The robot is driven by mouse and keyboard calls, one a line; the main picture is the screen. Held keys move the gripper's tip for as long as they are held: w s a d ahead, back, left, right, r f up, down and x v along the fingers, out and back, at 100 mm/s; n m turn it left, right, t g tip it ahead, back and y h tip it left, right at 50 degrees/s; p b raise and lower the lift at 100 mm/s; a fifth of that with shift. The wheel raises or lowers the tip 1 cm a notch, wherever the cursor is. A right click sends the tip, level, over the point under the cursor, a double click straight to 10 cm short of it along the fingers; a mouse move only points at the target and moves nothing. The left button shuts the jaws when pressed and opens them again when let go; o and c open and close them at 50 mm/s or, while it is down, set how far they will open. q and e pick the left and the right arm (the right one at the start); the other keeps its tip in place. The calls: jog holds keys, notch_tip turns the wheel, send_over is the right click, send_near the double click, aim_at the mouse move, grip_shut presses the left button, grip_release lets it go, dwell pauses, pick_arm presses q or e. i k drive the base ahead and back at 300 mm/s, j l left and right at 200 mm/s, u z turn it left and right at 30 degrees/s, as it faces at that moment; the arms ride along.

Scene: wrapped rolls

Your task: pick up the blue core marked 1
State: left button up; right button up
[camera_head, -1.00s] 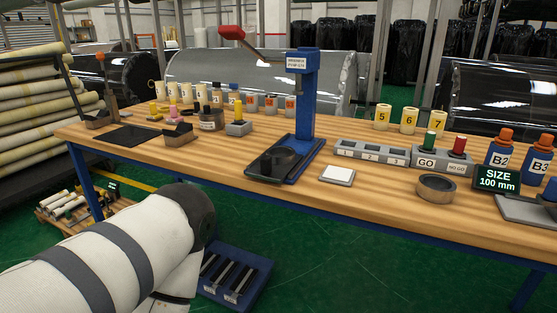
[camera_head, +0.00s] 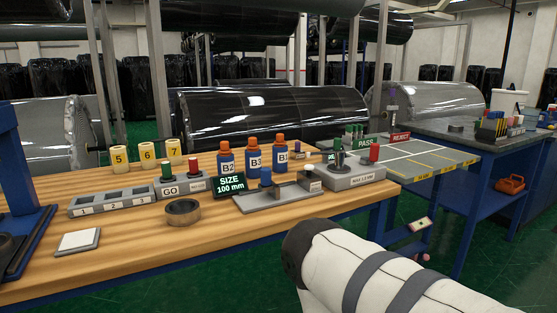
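Three blue pieces with orange tops stand upright in a row on the wooden bench (camera_head: 150,268): B2 (camera_head: 226,166), B3 (camera_head: 253,162) and, at the right, one whose label appears to read B1 (camera_head: 281,156). I cannot tell whether that last piece is a core. No other blue piece with a readable 1 shows. A white arm link of mine with dark bands enters from the lower right, in front of the bench. Neither of my grippers is in view.
Cream cores 5, 6 and 7 (camera_head: 147,155) stand behind a grey three-slot rack (camera_head: 112,201). A dark ring (camera_head: 183,212), a SIZE 100 mm display (camera_head: 229,185) and a grey gauge plate (camera_head: 265,197) sit near the front. A grey sorting table (camera_head: 430,160) stands right.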

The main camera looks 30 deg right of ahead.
aim_at(280, 155)
jog(key=i+l, duration=0.1)
jog(key=l, duration=0.8)
jog(key=i+l+z, duration=0.1)
jog(key=l, duration=0.3)
jog(key=i+l, duration=0.15)
jog(key=l, duration=0.3)
jog(key=i+l, duration=0.1)
jog(key=l, duration=0.35)
jog(key=i+l, duration=0.1)
jog(key=l, duration=0.3)
jog(key=i+l+z, duration=0.1)
jog(key=l, duration=0.35)
